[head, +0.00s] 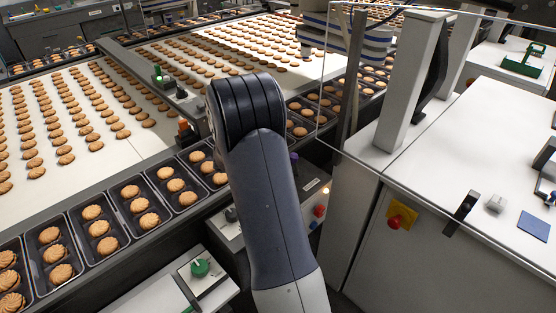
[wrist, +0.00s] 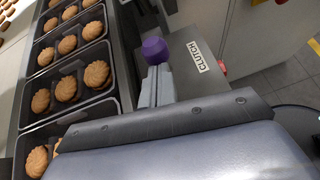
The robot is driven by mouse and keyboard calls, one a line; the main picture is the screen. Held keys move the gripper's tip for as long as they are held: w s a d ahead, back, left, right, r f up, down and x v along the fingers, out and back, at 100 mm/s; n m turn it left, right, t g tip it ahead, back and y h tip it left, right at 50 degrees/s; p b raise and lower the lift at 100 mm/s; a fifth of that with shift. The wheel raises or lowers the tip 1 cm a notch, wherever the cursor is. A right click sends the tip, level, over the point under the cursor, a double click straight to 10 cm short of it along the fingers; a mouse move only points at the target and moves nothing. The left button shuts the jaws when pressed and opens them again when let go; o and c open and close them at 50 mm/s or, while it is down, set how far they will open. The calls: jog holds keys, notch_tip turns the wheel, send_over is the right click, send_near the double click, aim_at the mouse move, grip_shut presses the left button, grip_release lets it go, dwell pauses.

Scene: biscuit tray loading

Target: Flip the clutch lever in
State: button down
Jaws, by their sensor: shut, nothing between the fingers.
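The clutch lever has a purple knob (wrist: 155,50) and stands beside a dark plate with a white CLUTCH label (wrist: 198,56) in the wrist view. In the head view its purple knob (head: 294,160) shows just right of my arm, at the side of the conveyor. I cannot tell whether the lever is in or out.
Black trays of biscuits (head: 118,237) run along the conveyor edge beside the lever. A red button (head: 320,210) sits near the lever, a green knob (head: 200,267) lower left. A clear guard panel and white cabinet (head: 440,165) stand close on the right.

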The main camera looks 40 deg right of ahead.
jog(key=shift+y, duration=0.3)
jog(key=d, duration=0.2)
jog(key=d+r, duration=0.1)
jog(key=d, duration=0.1)
jog(key=d+r+p, duration=0.1)
jog(key=d, duration=0.1)
jog(key=shift+w+r, duration=0.2)
jog(key=shift+w+d+f+b, duration=0.1)
jog(key=shift+d+b, duration=0.05)
jog(key=shift+d, duration=0.95)
jog(key=shift+w+d+b, duration=0.1)
jog(key=shift+d+b, duration=0.05)
jog(key=shift+d, duration=0.9)
